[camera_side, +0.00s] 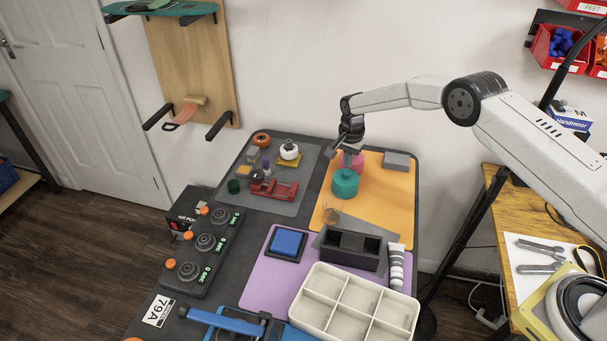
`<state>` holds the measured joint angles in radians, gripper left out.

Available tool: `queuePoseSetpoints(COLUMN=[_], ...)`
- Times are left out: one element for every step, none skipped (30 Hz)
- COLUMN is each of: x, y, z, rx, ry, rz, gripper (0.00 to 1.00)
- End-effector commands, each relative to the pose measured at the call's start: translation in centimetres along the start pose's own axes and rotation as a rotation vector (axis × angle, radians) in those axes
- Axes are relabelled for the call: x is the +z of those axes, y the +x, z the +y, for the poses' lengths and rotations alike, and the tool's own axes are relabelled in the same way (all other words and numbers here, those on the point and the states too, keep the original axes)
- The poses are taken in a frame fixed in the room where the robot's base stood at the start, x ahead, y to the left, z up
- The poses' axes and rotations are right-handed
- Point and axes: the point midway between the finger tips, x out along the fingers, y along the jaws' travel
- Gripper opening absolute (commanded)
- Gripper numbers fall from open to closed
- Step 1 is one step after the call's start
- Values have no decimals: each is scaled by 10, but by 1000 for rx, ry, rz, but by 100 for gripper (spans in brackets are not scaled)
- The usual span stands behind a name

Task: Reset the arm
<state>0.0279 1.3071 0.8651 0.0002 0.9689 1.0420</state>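My white arm (412,95) reaches in from the right, bent at the elbow, with its dark wrist pointing down. My gripper (349,148) is above the orange mat (391,200) at the back of the table. A pink round piece (354,161) is right below or beside its fingers; I cannot tell if they touch. A teal cylinder (345,184) stands just in front of the pink piece. The fingers are too small and overlapped to show whether they are open or shut.
A grey block (396,161) lies behind on the orange mat. A grey mat (300,201) at left holds a red tool (274,190) and several small parts. In front are a black two-slot holder (350,248), a white tube (396,268), a blue pad (287,243) and a cream compartment tray (354,300).

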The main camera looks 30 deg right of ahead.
Motion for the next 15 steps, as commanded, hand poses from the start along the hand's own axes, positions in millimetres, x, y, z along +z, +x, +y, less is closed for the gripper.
queuePoseSetpoints(x=[0, 0, 0, 0, 0, 0, 0, 0, 0, 0, 0, 0, 0, 0, 0], y=[-3, -4, -6, -7, -8, -10, -11, -12, -14, -16, -17, -19, -20, -21, -22], z=[0, 0, 0, 0, 0, 0, 0, 0, 0, 0, 0, 0, 0, 0, 0], rx=[-1, 0, 0, 0, 0, 0, 0, 0, 0, 0, 0, 0, 0, 0, 0], ry=[0, 0, 0, 0, 0, 0, 0, 0, 0, 0, 0, 0, 0, 0, 0], rz=[0, 0, 0, 0, 0, 0, 0, 0, 0, 0, 0, 0, 0, 0, 0], gripper=[0, 0, 0, 0, 0, 0, 0, 0, 0, 0, 0, 0, 0, 0, 0])
